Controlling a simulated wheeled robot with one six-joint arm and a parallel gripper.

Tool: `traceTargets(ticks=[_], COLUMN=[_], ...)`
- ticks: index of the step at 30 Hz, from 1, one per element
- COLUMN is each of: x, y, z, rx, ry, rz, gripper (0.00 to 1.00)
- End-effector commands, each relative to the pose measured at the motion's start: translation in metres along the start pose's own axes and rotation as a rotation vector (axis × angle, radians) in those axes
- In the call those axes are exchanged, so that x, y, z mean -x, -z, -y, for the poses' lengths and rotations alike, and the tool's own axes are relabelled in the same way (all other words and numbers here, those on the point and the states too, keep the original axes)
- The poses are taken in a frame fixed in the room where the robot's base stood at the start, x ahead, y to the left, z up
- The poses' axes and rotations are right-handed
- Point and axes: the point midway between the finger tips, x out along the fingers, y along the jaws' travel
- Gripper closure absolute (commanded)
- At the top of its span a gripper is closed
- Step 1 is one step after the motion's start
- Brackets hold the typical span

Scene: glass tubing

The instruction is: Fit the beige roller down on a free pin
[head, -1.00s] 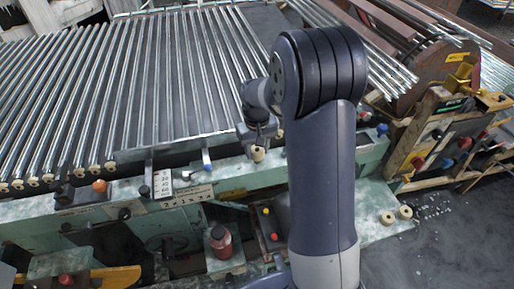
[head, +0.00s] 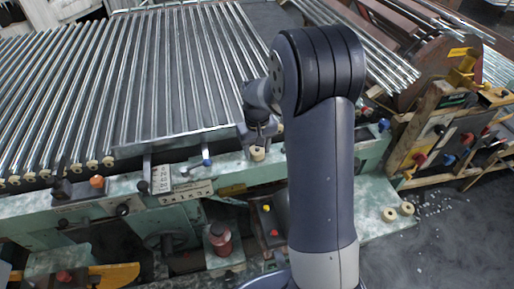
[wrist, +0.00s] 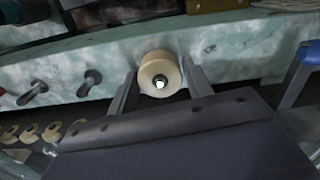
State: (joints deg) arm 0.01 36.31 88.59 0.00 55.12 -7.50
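The beige roller (wrist: 159,68) stands on the pale green rail (wrist: 235,50), its round end facing the wrist camera. A bright tip shows inside its centre hole, as of a pin through it; how deep it sits cannot be told. My gripper (wrist: 160,76) is open, with one finger on each side of the roller and narrow gaps beside it. In the head view the roller (head: 257,154) is just below my gripper (head: 263,140). Two dark pins, one nearer (wrist: 89,82) and one farther left (wrist: 33,93), stand bare on the rail.
A blue-handled part (wrist: 301,72) is close to the right of my gripper. Several beige rollers (wrist: 30,133) line the rod ends at lower left. Glass tubes (head: 180,70) cover the bed behind the rail. Two loose beige rollers (head: 398,212) lie on the green ledge at right.

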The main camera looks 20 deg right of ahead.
Motion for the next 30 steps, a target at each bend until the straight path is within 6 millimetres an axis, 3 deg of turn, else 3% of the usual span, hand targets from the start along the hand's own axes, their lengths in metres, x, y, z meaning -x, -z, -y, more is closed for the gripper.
traceTargets(ticks=[6, 16, 30], x=[0.000, 0.008, 0.092], y=[0.000, 0.001, 0.001], z=[0.000, 0.000, 0.000], rx=[0.000, 0.000, 0.000], ry=[0.000, 0.000, -0.001], rz=[0.000, -0.003, -0.004], gripper=[0.35, 0.35, 0.35])
